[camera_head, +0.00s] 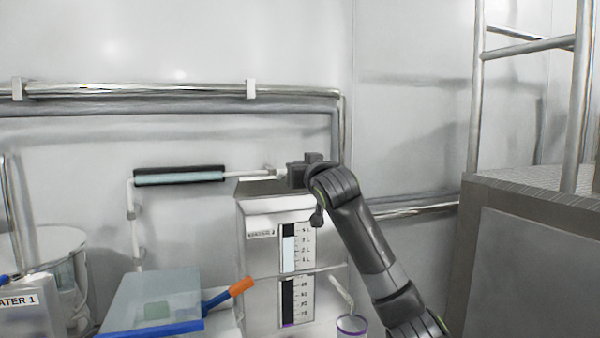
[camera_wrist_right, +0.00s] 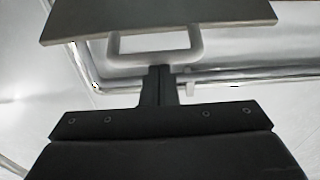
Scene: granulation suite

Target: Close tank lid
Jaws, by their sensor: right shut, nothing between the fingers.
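The tank (camera_head: 262,225) is a pale box with two level scales on its front, standing in the middle of the head view. A thin grey-brown plate, which looks like its lid (camera_head: 258,187), shows at the tank's top. In the right wrist view the lid plate (camera_wrist_right: 160,22) fills the top, with a pale U-shaped handle (camera_wrist_right: 155,60) on it. My right gripper (camera_head: 296,175) is at the tank's top right. Its shut fingers (camera_wrist_right: 158,72) are at the middle of the handle bar; I cannot tell whether they touch it. My left gripper is not in view.
A translucent box with a blue edge (camera_head: 150,330) and an orange-ended blue handle (camera_head: 242,287) are at the lower left. A purple-rimmed container (camera_head: 351,325) stands before the tank. Wall pipes (camera_head: 150,90) run behind. A metal platform (camera_head: 530,250) is at right.

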